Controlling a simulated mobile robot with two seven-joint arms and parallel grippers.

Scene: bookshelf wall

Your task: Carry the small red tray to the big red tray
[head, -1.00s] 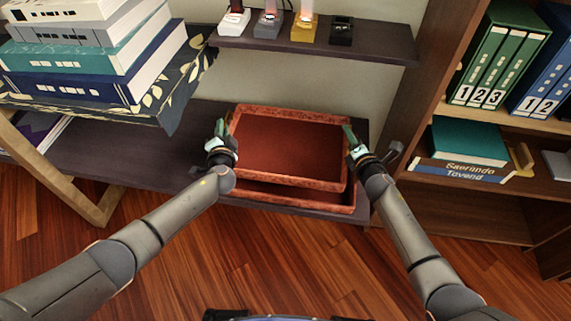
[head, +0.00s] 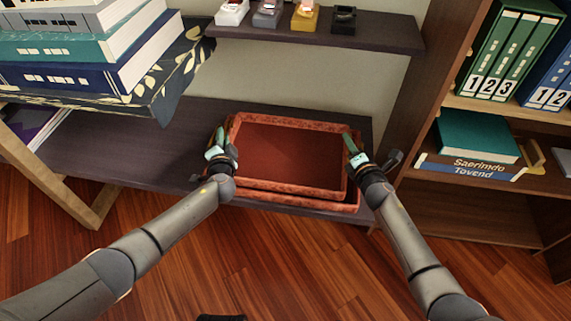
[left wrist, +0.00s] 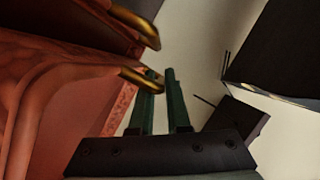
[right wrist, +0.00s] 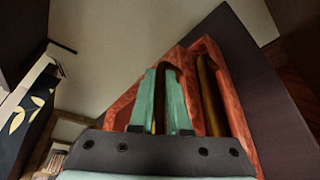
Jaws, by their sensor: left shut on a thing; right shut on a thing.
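The small red tray (head: 290,122) is level between my two grippers in the head view, directly over the big red tray (head: 350,205). The big tray lies on the low dark shelf, mostly hidden, with its rim showing at the front and sides. I cannot tell whether the trays touch. My left gripper (head: 220,130) is shut on the small tray's left handle, a gold bar in the left wrist view (left wrist: 143,77). My right gripper (head: 350,145) is shut on the right handle, which shows between its fingers in the right wrist view (right wrist: 160,95). The big tray's gold handle (right wrist: 209,90) is beside it.
The low shelf (head: 120,150) has bare room left of the trays. An upper shelf (head: 380,38) with small items is above and behind. A stack of books (head: 80,55) stands on a patterned surface at left. A bookcase (head: 440,100) with binders stands at right.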

